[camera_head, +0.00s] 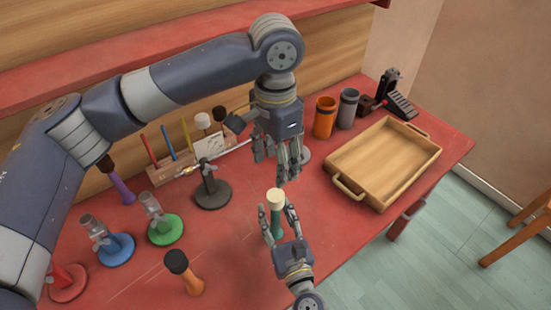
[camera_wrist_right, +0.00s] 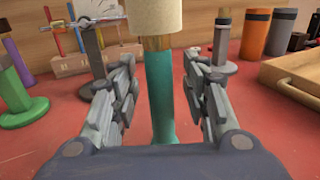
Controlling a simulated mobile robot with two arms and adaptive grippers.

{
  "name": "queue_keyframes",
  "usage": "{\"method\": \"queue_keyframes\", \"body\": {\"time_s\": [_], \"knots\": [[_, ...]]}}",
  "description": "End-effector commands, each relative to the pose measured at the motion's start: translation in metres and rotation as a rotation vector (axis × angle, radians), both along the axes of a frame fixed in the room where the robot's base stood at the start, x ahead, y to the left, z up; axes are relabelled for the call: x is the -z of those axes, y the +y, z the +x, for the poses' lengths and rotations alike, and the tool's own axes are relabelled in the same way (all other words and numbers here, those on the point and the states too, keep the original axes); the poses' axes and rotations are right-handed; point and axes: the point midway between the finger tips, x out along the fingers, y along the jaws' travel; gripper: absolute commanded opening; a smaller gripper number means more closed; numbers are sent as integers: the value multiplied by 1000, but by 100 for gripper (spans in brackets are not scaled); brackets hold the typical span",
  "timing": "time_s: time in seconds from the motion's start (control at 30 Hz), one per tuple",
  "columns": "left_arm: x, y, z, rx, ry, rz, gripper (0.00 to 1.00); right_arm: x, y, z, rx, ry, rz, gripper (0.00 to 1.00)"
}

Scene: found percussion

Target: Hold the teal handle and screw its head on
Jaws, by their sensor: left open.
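The teal handle (camera_head: 277,222) stands upright near the front of the red table. The cream head (camera_head: 275,197) sits on its top. In the right wrist view a brass band (camera_wrist_right: 156,43) shows between the head (camera_wrist_right: 155,14) and the teal handle (camera_wrist_right: 160,95). My right gripper (camera_head: 280,226) is around the handle, with one finger on each side and a gap to each in the wrist view (camera_wrist_right: 160,110). My left gripper (camera_head: 283,170) is open and empty, fingers down, just above and behind the head. The foot of the handle is hidden.
A wooden tray (camera_head: 348,187) lies to the right. An orange cup (camera_head: 324,118) and a grey cup (camera_head: 347,108) stand behind it. A dark stand (camera_head: 213,192) with a metal rod is left of my grippers.

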Motion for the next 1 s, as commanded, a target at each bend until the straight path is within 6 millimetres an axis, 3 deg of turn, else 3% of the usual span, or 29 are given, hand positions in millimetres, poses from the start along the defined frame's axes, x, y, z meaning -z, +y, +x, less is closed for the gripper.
{"method": "queue_keyframes", "body": {"time_s": [0.33,0.73,1.0], "knots": [[0,0,0,0,0,0,55,1,-3,-11,-1,2,-2,42],[0,0,0,0,0,0,55,1,-28,-87,-2,3,-2,42],[0,0,0,0,0,0,55,0,-36,-113,0,1,0,42]]}}
